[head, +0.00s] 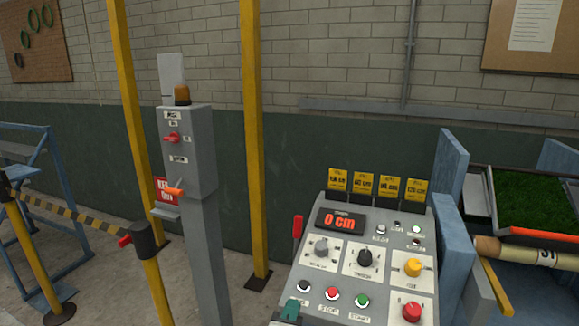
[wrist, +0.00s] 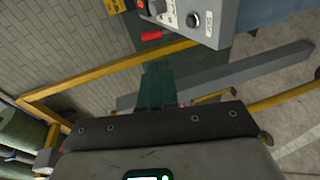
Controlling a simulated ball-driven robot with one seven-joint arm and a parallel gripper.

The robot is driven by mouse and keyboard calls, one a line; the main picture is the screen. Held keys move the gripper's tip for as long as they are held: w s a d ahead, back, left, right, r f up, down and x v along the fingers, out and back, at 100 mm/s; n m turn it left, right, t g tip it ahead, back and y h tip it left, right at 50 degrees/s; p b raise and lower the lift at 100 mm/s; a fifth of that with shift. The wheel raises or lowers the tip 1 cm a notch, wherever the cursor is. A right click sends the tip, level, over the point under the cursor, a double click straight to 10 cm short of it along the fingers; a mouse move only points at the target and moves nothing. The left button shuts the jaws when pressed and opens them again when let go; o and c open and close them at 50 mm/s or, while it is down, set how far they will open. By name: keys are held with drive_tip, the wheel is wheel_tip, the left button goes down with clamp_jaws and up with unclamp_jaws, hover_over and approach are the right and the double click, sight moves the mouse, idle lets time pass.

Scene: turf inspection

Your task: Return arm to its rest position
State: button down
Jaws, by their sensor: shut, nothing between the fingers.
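My gripper (wrist: 160,72) shows in the wrist view as dark green fingers closed together, with nothing between them. In the head view a green fingertip part of it (head: 290,310) shows at the bottom edge, in front of the lower left corner of the grey control console (head: 337,275). The rest of my arm is out of the head view. In the wrist view the console (wrist: 222,20) is at the upper right, apart from the fingers, with its red lever (wrist: 152,35) above the fingertips.
The console has knobs, buttons and a display (head: 340,221) reading 0 cm. A grey switch post (head: 205,230) and yellow poles (head: 252,150) stand to its left. A striped barrier (head: 60,210) is at the far left. A blue panel (head: 450,185) and turf tray (head: 540,200) are at the right.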

drive_tip(key=s+d+f+m+g+h, duration=0.1)
drive_tip(key=s+d+f+m+g, duration=0.35)
drive_tip(key=s+d+f, duration=0.5)
drive_tip(key=s+d+f+m+g, duration=0.45)
drive_tip(key=d+f, duration=0.25)
drive_tip(key=d, duration=0.5)
drive_tip(key=s+d+f+m+g+y, duration=0.2)
drive_tip(key=s+m, duration=0.1)
drive_tip(key=s, duration=0.8)
drive_tip(key=s+d+f+m+g+y, duration=0.1)
drive_tip(key=s+d+f+m+g, duration=0.2)
drive_tip(key=s, duration=0.7)
drive_tip(key=shift+s+d+f+m+g+y, duration=0.2)
drive_tip(key=shift+s+f+m+g+y, duration=0.1)
drive_tip(key=shift+s+y, duration=0.1)
drive_tip(key=c, duration=1.8)
unclamp_jaws()
